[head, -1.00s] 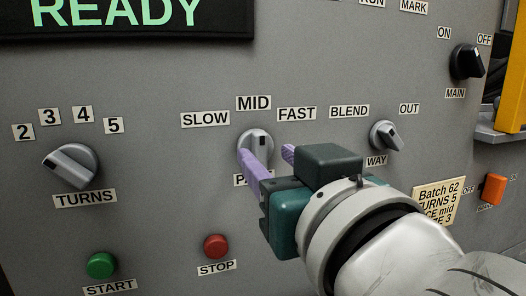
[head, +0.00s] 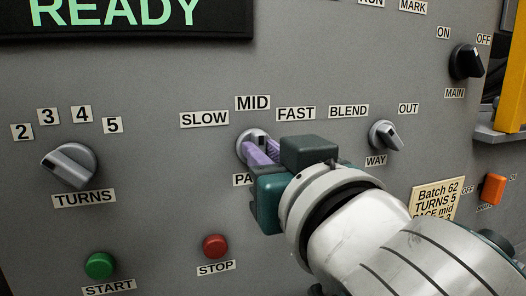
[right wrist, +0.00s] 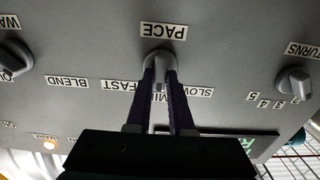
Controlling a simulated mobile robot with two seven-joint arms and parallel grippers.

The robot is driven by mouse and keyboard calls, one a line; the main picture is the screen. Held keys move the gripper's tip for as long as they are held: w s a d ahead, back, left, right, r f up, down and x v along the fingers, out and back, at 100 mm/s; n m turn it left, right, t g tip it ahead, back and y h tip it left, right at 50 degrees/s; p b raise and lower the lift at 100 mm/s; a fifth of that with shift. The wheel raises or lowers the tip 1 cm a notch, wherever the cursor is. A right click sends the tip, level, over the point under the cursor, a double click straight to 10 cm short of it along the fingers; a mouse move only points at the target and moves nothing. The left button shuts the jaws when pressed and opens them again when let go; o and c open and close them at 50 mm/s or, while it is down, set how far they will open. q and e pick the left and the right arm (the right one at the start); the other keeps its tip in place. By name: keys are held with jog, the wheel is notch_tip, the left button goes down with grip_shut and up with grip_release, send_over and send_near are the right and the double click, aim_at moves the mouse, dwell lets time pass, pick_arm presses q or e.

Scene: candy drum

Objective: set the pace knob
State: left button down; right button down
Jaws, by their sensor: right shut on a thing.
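The grey pace knob (head: 252,137) is on the panel below the SLOW, MID and FAST labels. Its top edge shows just under MID (head: 253,102); the rest is mostly covered by my purple fingers. My right gripper (head: 262,153) is shut on the knob, one finger on each side of its grip bar. In the right wrist view the knob (right wrist: 159,57) sits between the two fingertips, near the upside-down PACE label (right wrist: 163,31). My left gripper is not in view.
The turns knob (head: 70,166) is at left. The green START button (head: 99,265) and red STOP button (head: 215,246) are below. The way knob (head: 384,136) is close to my gripper's right. A card (head: 436,197) reads "PACE mid", partly hidden by my arm.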

jog(key=shift+n, duration=0.4)
jog(key=shift+a+n+p, duration=0.15)
jog(key=shift+n+p, duration=1.25)
jog(key=shift+n, duration=2.7)
jog(key=c, duration=0.8)
grip_release()
jog(key=shift+f, duration=0.1)
jog(key=shift+s, duration=0.15)
